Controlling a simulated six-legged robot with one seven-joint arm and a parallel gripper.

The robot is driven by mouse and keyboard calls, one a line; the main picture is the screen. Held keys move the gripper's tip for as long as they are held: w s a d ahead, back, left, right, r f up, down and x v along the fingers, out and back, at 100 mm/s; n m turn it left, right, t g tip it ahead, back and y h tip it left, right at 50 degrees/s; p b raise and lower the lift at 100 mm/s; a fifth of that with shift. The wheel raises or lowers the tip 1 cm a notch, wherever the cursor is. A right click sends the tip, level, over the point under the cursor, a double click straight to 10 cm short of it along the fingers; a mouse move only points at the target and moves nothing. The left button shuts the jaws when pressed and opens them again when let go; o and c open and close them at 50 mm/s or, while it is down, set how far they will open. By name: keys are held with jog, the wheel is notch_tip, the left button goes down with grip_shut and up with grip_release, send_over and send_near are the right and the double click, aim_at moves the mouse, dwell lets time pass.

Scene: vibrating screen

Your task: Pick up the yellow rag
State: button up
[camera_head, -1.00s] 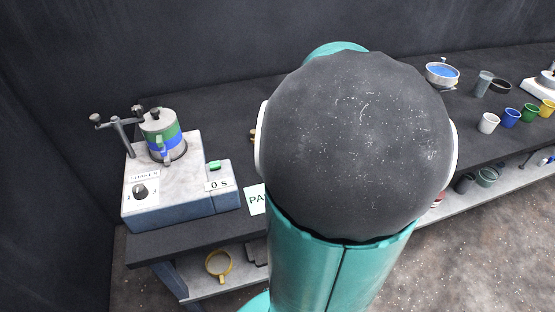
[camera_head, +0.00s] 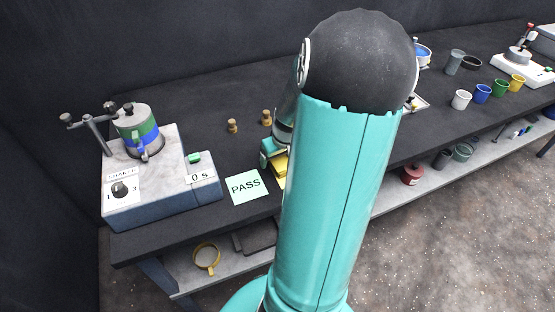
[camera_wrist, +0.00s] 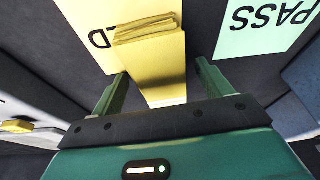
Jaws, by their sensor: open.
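The yellow rag (camera_wrist: 150,52) is a folded, layered cloth lying on the dark bench top in the wrist view. It partly covers a paler yellow card (camera_wrist: 92,14) with black letters. My gripper (camera_wrist: 160,78) is open, with one finger on each side of the rag's near part. I cannot tell whether the fingers touch it. In the head view, my gripper (camera_head: 270,155) is low over the bench beside a yellow patch, mostly hidden by my arm; rag and card cannot be told apart there.
A green PASS card (camera_head: 246,186) lies left of my gripper, with the shaker box (camera_head: 160,190) beyond it. Two small brass weights (camera_head: 232,126) stand behind. Several cups (camera_head: 483,93) stand at the right.

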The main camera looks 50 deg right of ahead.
jog(key=c, duration=1.1)
jog(key=shift+o, duration=0.2)
jog(key=shift+r, duration=0.1)
jog(key=shift+r, duration=0.55)
jog(key=s+r, duration=0.1)
jog(key=r, duration=0.1)
jog(key=s+r, duration=0.2)
jog(key=r, duration=0.1)
jog(key=s+r, duration=0.1)
jog(key=r, duration=0.1)
jog(key=shift+s+a+r, duration=0.3)
jog(key=shift+s+r, duration=0.1)
jog(key=s+a+r, duration=0.1)
jog(key=s+r, duration=0.3)
jog(key=s, duration=0.5)
jog(key=shift+a, duration=0.2)
